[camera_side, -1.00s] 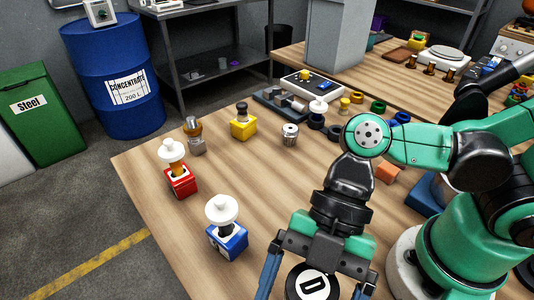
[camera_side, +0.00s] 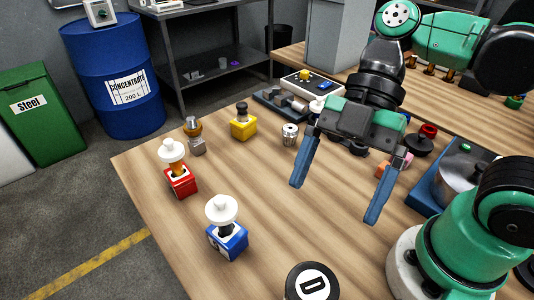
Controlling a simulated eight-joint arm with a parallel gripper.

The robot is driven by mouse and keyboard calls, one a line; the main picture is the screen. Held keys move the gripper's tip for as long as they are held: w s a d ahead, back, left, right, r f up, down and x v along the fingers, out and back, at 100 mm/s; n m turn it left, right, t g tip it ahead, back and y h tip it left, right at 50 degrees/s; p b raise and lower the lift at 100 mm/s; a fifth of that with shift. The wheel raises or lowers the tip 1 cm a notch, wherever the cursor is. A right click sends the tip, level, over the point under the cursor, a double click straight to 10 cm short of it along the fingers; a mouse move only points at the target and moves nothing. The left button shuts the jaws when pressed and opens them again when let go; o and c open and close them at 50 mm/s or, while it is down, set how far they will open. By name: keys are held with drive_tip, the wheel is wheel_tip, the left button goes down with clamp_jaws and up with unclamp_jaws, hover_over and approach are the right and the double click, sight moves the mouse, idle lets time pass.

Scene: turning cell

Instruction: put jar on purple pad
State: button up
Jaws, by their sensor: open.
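A round black container with a white top marked "D" (camera_side: 311,283) stands at the bottom edge of the picture, partly cut off; it may be the jar. A small silver canister (camera_side: 289,134) stands farther back on the table, left of my gripper. I cannot make out a purple pad on the table; whether one lies under the "D" container is hidden. My gripper (camera_side: 338,192) is open and empty, its two blue fingers spread and pointing down, raised above the table and well behind the "D" container.
Blocks with white-capped stems stand at left, one red (camera_side: 180,182) and one blue (camera_side: 228,242). A blue tray with a metal pot (camera_side: 462,172) is at right. The table's middle is clear.

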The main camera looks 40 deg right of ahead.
drive_tip(key=w+d+f+m+t+h, duration=0.3)
drive_tip(key=w+d+m+t+h, duration=0.4)
drive_tip(key=m, duration=1.2)
drive_tip(key=w+d+t, duration=0.2)
drive_tip(key=w+d, duration=0.2)
drive_tip(key=d, duration=0.1)
drive_tip(key=shift+w+f+m+h, duration=0.2)
drive_tip(key=shift+f+m+h, duration=0.1)
drive_tip(key=shift+m, duration=0.1)
